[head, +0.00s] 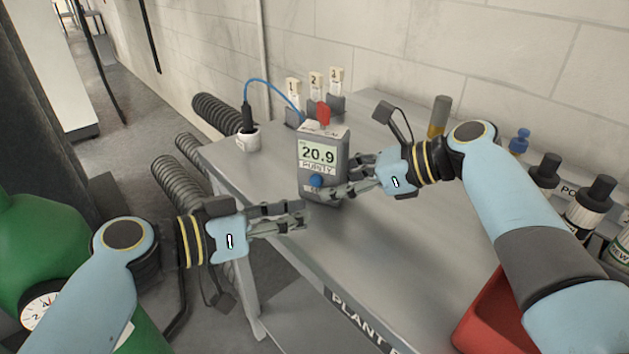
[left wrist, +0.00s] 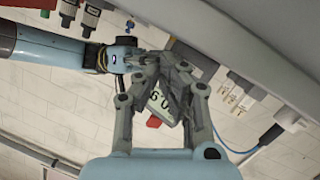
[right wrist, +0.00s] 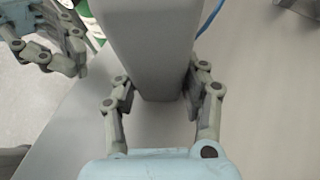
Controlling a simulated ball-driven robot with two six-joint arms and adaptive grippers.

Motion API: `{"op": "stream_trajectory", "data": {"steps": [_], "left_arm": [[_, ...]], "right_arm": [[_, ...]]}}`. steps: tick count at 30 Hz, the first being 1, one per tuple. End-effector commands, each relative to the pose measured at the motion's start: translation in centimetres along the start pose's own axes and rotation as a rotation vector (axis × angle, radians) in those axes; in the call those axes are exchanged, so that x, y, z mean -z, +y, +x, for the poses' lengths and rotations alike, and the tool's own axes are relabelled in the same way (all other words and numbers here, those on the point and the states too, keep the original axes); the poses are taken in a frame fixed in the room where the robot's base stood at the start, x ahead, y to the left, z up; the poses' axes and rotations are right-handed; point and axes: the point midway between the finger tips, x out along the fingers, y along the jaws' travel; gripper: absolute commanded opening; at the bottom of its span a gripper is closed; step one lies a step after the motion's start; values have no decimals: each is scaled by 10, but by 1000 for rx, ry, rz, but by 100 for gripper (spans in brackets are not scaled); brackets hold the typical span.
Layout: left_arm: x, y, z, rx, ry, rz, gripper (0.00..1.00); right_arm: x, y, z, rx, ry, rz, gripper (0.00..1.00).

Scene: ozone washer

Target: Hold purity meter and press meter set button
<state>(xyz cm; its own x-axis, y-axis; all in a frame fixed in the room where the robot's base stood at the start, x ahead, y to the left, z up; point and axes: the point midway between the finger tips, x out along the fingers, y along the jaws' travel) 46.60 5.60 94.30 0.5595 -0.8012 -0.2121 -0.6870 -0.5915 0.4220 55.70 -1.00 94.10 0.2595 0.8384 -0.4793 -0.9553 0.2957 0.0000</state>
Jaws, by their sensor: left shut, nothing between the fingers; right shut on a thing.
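The purity meter (head: 321,165) is a grey handheld box in the head view. Its screen reads 20.9 above the word PURITY, with a round blue button (head: 316,181) below. My right gripper (head: 345,188) is shut on the meter's lower right part; in the right wrist view its fingers flank the grey meter body (right wrist: 148,45). My left gripper (head: 303,216) is shut and empty, just below and left of the meter, its fingertips apart from the blue button. In the left wrist view part of the meter's screen (left wrist: 163,101) shows behind the left fingers; the rest is hidden.
The grey bench (head: 400,240) is mostly clear in the middle. A white cup (head: 248,140) with a black probe and blue cable stands at left. Numbered tags (head: 315,82) stand behind the meter. A red bin (head: 495,315) and dark-capped bottles (head: 588,205) are at right.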

Motion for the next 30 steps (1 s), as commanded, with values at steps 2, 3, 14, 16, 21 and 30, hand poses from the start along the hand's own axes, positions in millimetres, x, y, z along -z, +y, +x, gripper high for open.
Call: {"op": "stream_trajectory", "data": {"steps": [2, 3, 14, 16, 21, 30], "left_arm": [[-5, 3, -7, 1, -2, 0, 0], [-6, 5, -10, 1, -1, 0, 0], [-8, 8, -16, 0, 0, 0, 0], [-8, 8, -16, 0, 0, 0, 0], [-8, 8, -16, 0, 0, 0, 0], [-8, 8, -16, 0, 0, 0, 0]], "right_arm": [[1, 0, 0, -1, 1, 1, 26], [1, 0, 0, -1, 1, 1, 26], [1, 0, 0, -1, 1, 0, 26], [1, 0, 0, -1, 1, 0, 26], [1, 0, 0, -1, 1, 0, 26], [1, 0, 0, 0, 1, 0, 55]]}}
